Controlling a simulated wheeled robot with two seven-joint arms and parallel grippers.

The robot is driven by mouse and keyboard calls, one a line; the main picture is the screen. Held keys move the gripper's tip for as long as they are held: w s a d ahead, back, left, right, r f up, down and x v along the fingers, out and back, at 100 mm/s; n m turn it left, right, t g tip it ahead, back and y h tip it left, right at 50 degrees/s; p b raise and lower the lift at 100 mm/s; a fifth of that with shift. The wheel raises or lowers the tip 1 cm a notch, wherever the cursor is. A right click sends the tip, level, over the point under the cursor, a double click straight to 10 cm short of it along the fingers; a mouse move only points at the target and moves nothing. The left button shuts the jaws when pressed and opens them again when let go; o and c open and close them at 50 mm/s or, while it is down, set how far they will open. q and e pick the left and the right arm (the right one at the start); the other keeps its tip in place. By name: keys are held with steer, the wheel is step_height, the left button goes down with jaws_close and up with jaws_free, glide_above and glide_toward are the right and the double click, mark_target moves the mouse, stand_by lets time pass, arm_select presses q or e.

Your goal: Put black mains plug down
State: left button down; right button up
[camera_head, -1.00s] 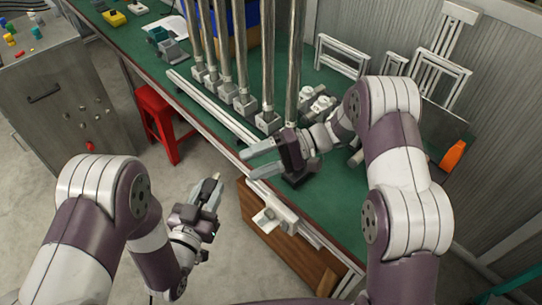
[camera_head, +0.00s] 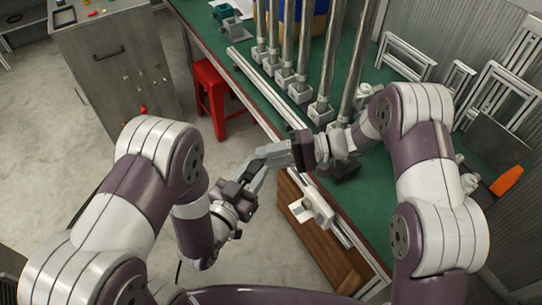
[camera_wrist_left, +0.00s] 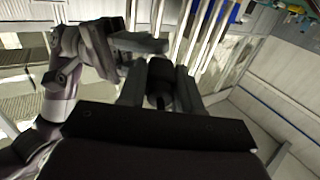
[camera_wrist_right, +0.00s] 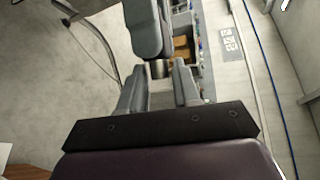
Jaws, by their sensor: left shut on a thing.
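My left gripper (camera_head: 256,178) is raised in front of the bench and shut on the black mains plug. The plug shows as a dark rounded block (camera_wrist_left: 160,74) between the fingers in the left wrist view. My right gripper (camera_head: 272,154) points left, its fingertips close to the left ones. In the right wrist view its fingers (camera_wrist_right: 160,82) stand apart, with a small dark end of the plug (camera_wrist_right: 157,69) between their tips. I cannot tell whether they touch it. The grippers hide most of the plug in the head view.
The green bench (camera_head: 372,200) carries a row of metal posts in square feet (camera_head: 300,90) and white frames (camera_head: 405,60). A red stool (camera_head: 214,95) stands beside the bench. A grey cabinet (camera_head: 95,45) is at upper left. The floor (camera_head: 80,150) at left is clear.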

arm_select(q)
steer(key=c, duration=0.7)
jaws_free()
steer(key=shift+r, duration=0.15)
arm_select(e)
steer(key=shift+f, duration=0.15)
jaws_close()
arm_select(q)
steer(key=shift+r, duration=0.1)
